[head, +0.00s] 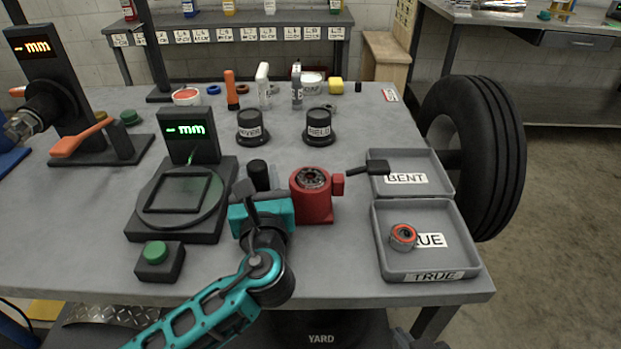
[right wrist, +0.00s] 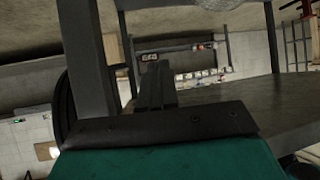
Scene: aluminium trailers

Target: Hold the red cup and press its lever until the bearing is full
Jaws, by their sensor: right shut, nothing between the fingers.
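The red cup (head: 325,207) stands upright on the grey table, with a bearing (head: 313,178) seated in its open top. Its lever (head: 365,170) sticks out to the right from a red block on the cup's side and ends in a black pad near the BENT tray. How full the bearing is cannot be told. My left gripper is not in view.
The grey BENT tray (head: 435,160) and TRUE tray (head: 462,262) stand right of the cup; TRUE holds an orange-sealed bearing (head: 403,237). A gauge with a display (head: 188,136) and a green button (head: 155,252) stand left. Black RIVER-like and FIELD holders (head: 319,127) stand behind.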

